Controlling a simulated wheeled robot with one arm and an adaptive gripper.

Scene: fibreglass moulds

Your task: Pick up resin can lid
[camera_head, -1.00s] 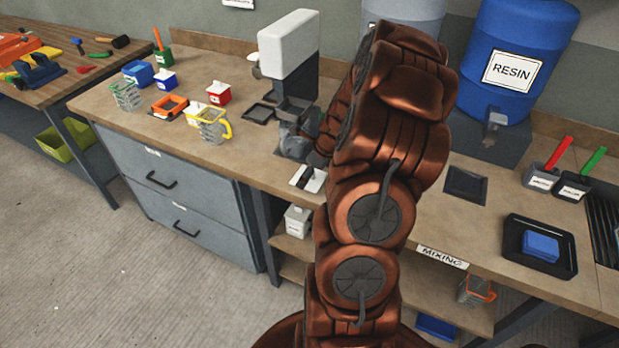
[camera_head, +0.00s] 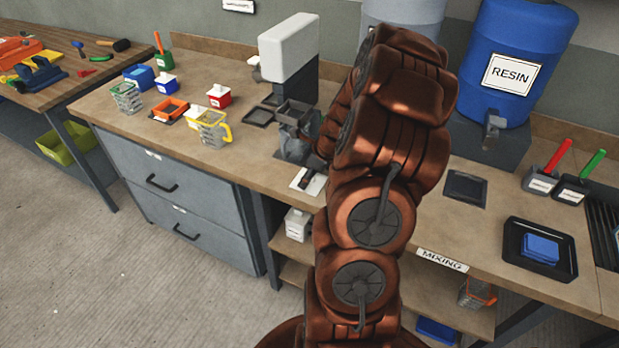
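My gripper (camera_head: 293,148) is at the left of my arm, by the foot of the white-topped machine, and is partly hidden by the arm. Its fingers are too small and dark to tell open from shut. A dark square rimmed piece (camera_head: 295,112) shows just above it, in front of the machine's column; I cannot tell whether it is held. A flat dark square piece (camera_head: 259,116) lies on the bench to the left. No piece is clearly readable as the resin can lid. A white piece with a dark middle (camera_head: 308,181) is at the bench's front edge.
The white-topped machine (camera_head: 289,48) stands behind my gripper. A blue resin drum (camera_head: 516,45) stands at the back right. A yellow-handled cup (camera_head: 212,128) and small coloured containers stand to the left. A black tray (camera_head: 511,257) with a blue block is at the right.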

